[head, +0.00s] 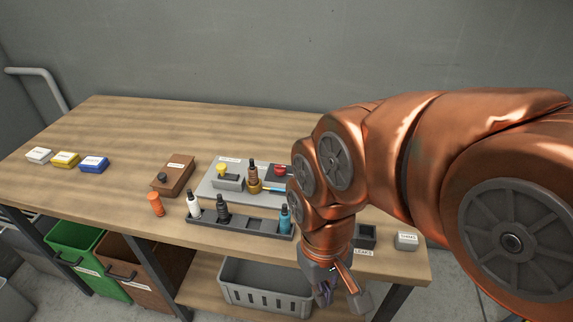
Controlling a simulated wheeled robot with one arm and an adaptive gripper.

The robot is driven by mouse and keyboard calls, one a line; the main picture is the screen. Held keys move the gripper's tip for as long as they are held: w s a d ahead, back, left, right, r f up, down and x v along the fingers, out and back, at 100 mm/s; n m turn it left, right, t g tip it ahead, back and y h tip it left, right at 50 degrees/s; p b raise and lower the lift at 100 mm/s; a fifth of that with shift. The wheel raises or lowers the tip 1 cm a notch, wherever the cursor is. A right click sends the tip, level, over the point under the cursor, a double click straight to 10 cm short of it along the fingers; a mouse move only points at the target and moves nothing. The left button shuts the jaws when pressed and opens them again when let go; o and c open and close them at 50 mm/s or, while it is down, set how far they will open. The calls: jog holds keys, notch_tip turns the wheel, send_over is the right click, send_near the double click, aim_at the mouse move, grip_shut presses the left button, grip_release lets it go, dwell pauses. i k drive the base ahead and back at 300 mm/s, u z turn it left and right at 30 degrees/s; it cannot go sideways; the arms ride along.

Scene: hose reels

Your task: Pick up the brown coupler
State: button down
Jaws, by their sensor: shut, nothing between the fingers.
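The brown coupler (253,173), with a dark tip, stands upright on the grey plate (209,190); its foot is at a yellow-gold piece. My gripper (343,300) points down past the front edge of the table, to the right of the coupler and well apart from it. It is shut and empty. My arm covers the right end of the grey plate and the table behind it.
A dark rack (240,225) at the front edge holds white (193,207), black (222,210) and blue (285,220) couplers. An orange piece (156,204) stands near a brown box (174,176). A yellow knob (222,170) and red piece (280,171) flank the coupler. The table's back is clear.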

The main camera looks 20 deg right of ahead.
aim_at(253, 175)
jog(key=z, duration=0.9)
jog(key=k, duration=1.05)
jog(key=u, duration=1.1)
jog(key=i, duration=0.95)
jog(key=z, duration=0.05)
